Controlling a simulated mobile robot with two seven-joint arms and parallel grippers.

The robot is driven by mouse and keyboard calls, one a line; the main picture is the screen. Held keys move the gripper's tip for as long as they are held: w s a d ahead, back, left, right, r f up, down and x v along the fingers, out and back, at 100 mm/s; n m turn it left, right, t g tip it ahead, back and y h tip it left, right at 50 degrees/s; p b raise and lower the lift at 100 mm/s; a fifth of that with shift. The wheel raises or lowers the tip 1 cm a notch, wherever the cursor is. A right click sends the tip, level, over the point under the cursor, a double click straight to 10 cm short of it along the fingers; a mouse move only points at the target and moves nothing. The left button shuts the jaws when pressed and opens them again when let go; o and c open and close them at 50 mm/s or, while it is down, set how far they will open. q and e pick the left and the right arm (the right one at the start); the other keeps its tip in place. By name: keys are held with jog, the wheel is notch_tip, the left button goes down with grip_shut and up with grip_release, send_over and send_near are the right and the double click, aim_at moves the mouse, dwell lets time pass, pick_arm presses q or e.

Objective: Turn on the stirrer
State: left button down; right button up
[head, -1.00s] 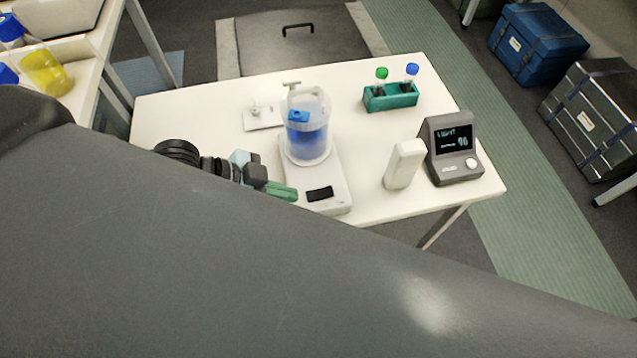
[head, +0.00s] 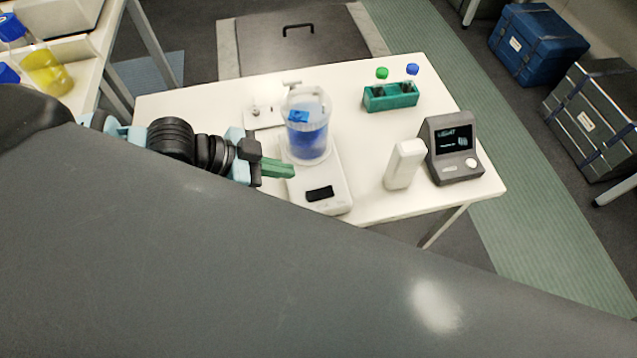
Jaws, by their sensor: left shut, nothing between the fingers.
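The stirrer (head: 334,202) is a white flat device with a small black panel (head: 319,193) at its front, on the white table. A clear vessel (head: 307,143) with blue liquid stands on its back part. My left gripper (head: 292,171), with green fingers, is shut and empty. Its tips are at the left edge of the stirrer in the picture, behind and left of the black panel; I cannot tell whether they touch. My right gripper is not in view.
A green rack (head: 390,97) with a green-capped and a blue-capped tube stands at the back right. A white upright block (head: 404,164) and a grey device with a screen (head: 453,148) stand right of the stirrer. My dark arm covers the foreground.

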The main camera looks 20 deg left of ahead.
pick_arm(q)
send_over(319, 193)
jog(key=f, duration=0.4)
jog(key=shift+s+a+f, duration=0.2)
jog(key=shift+a+f, duration=0.1)
jog(key=shift+a, duration=0.05)
jog(key=f, duration=0.3)
jog(key=shift+w+d+f, duration=0.15)
jog(key=shift+w+d, duration=0.05)
jog(key=shift+d, duration=0.05)
jog(key=shift+f, duration=0.5)
